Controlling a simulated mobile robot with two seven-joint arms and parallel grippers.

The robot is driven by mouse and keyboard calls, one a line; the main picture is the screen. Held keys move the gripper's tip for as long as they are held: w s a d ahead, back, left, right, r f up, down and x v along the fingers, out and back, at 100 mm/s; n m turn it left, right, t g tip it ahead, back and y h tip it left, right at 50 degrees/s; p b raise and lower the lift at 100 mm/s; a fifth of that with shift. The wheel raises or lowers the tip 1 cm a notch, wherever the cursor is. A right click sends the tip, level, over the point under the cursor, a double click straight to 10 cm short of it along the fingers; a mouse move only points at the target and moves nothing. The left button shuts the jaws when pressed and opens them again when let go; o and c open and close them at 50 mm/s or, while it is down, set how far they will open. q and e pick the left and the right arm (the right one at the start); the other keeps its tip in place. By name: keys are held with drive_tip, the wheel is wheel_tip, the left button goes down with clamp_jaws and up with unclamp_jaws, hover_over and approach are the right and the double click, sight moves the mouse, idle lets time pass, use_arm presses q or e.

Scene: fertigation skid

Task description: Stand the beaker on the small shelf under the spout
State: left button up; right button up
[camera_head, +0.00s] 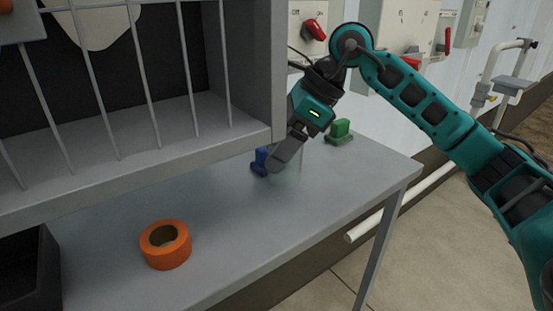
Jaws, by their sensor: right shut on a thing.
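The beaker (286,177) is a clear, faintly tinted vessel near the back edge of the grey table, partly hidden by my right gripper. My right gripper (283,167) reaches down from above and is shut on the beaker. I cannot tell whether the beaker's base touches the table. A white pipe with a bent end (517,45), which looks like the spout, is at the far right by the wall. A small grey shelf (515,84) sits below it, looking empty. My left gripper is out of view.
An orange tape roll (165,256) lies on the table (235,225). A blue item (259,161) and a green item (340,129) stand near the beaker. A barred grey rack (130,155) overhangs the left. Wall boxes with red handles (315,29) are behind my right arm.

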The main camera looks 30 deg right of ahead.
sight(268, 174)
drive_tip(key=shift+w+a+f, duration=0.1)
drive_tip(key=shift+a, duration=0.1)
wheel_tip(268, 174, down, 4)
drive_tip(key=shift+r+b, duration=0.25)
drive_tip(key=shift+b, duration=0.55)
drive_tip(key=shift+r, duration=0.1)
drive_tip(key=o, duration=1)
